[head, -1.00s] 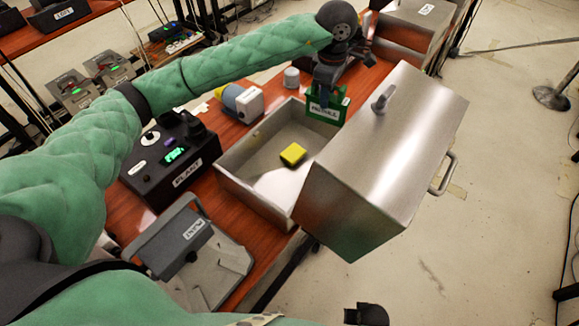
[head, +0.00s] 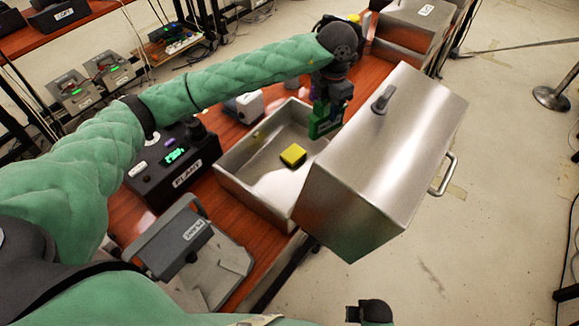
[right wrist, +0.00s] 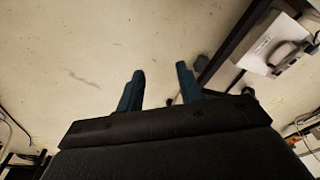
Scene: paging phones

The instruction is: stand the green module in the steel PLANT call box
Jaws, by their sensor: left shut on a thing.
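The green module (head: 321,128) hangs from my left gripper (head: 327,104), which is shut on it. It is over the far right part of an open steel box (head: 235,184), near the raised lid (head: 392,150). I cannot tell whether it touches the box. A yellow block (head: 292,155) lies on the box floor. The PLANT label (head: 187,173) is on a black console with a green display, left of the steel box. My right gripper (right wrist: 160,90) is open and empty, away from the table, with bare floor behind it.
A grey hinged device (head: 180,243) stands in front of the black console. Another steel box (head: 412,25) is at the back. Open floor lies to the right.

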